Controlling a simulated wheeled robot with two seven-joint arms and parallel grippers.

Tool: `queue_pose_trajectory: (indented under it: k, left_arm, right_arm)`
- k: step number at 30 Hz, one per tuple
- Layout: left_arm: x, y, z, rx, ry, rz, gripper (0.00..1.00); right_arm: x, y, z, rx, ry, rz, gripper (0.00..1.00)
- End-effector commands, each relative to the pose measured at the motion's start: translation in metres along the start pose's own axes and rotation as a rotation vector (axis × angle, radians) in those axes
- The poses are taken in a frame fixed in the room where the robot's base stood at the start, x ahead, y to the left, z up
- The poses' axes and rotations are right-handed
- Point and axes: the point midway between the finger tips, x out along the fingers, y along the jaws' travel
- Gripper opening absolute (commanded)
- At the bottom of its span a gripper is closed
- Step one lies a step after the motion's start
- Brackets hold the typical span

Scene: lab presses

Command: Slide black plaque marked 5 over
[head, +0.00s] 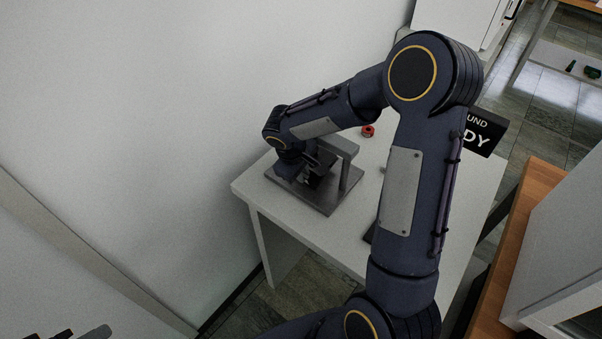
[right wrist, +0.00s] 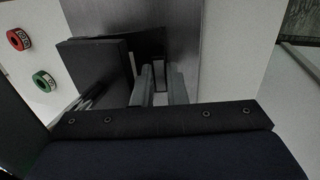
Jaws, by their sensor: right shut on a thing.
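My right gripper (head: 312,164) is at the small grey press (head: 335,192) on the white table, under my bent right arm. In the right wrist view, its two grey fingers (right wrist: 160,82) are close together and shut on a thin dark plate (right wrist: 149,43), apparently the black plaque. No 5 can be read on it, and much of it is hidden. A thicker dark block (right wrist: 92,70) stands just left of the fingers. Dark shapes (head: 80,334) at the bottom left of the head view may be my left gripper; its fingers cannot be made out.
A black sign (head: 483,135) with partly hidden white letters stands at the table's right. A wall borders the table's left.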

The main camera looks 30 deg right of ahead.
Motion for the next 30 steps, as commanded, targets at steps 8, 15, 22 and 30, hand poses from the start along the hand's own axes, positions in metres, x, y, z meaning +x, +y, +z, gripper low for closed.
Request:
queue_pose_trajectory:
  k: [8, 15, 22, 30]
  left_arm:
    - [0.000, 0.000, 0.000, 0.000, 0.000, 0.000, 0.36]
    - [0.000, 0.000, 0.000, 0.000, 0.000, 0.000, 0.36]
    - [0.000, 0.000, 0.000, 0.000, 0.000, 0.000, 0.36]
    - [0.001, 0.000, 0.000, 0.000, 0.000, 0.000, 0.36]
  right_arm:
    - [0.002, 0.000, 0.001, 0.000, -0.005, -0.001, 0.19]
    - [0.001, 0.002, 0.001, 0.002, -0.002, 0.003, 0.38]
    - [0.000, 0.004, 0.000, 0.003, 0.001, 0.008, 0.38]
    - [-0.012, 0.005, -0.001, 0.007, 0.004, 0.011, 0.38]
